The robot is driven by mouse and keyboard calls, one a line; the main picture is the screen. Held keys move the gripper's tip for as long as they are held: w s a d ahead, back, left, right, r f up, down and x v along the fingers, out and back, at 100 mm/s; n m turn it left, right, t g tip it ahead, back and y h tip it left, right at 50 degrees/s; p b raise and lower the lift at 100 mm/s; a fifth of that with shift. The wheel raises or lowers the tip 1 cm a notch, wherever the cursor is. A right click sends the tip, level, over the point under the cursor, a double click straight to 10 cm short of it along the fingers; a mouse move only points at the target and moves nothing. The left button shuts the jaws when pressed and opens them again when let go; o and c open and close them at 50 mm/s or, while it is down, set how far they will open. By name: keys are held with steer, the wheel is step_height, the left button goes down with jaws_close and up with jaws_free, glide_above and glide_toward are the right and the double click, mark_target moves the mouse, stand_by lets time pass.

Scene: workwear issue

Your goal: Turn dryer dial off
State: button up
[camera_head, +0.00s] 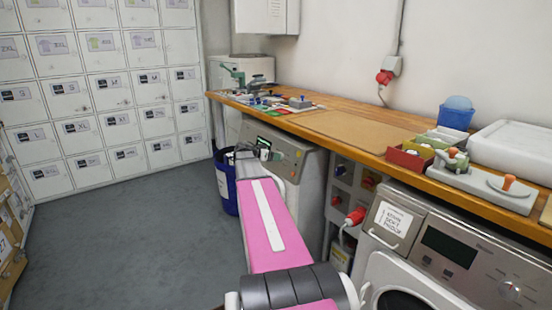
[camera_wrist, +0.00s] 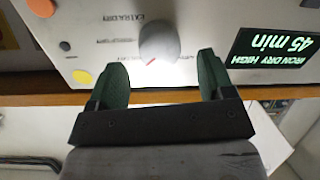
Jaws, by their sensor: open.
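The dryer (camera_head: 308,185) stands under the wooden counter, and its grey control panel fills the top of the wrist view (camera_wrist: 105,45). The round grey dial (camera_wrist: 158,42) has a red pointer line. Labels around it appear upside down, including "EXTRA DRY". The lit display (camera_wrist: 275,52) reads "IRON DRY HIGH 45 min", also upside down. My gripper (camera_wrist: 163,72) is open, with its dark green fingertips on either side of the dial's lower end in the picture; I cannot tell whether they touch it. In the head view my gripper (camera_head: 256,150) is at the panel, partly hiding it.
An orange button (camera_wrist: 41,7) and a yellow button (camera_wrist: 82,77) sit on the panel. A blue bin (camera_head: 226,185) stands left of the dryer. The wooden counter (camera_head: 345,128) overhangs it. Another machine (camera_head: 455,255) is at right. The floor at left is clear.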

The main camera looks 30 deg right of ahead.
steer(key=shift+x, duration=1.7)
steer(key=c, duration=0.9)
steer(key=shift+n, duration=0.3)
steer(key=n, duration=0.4)
steer(key=shift+n+g, duration=0.4)
steer(key=shift+n, duration=1.4)
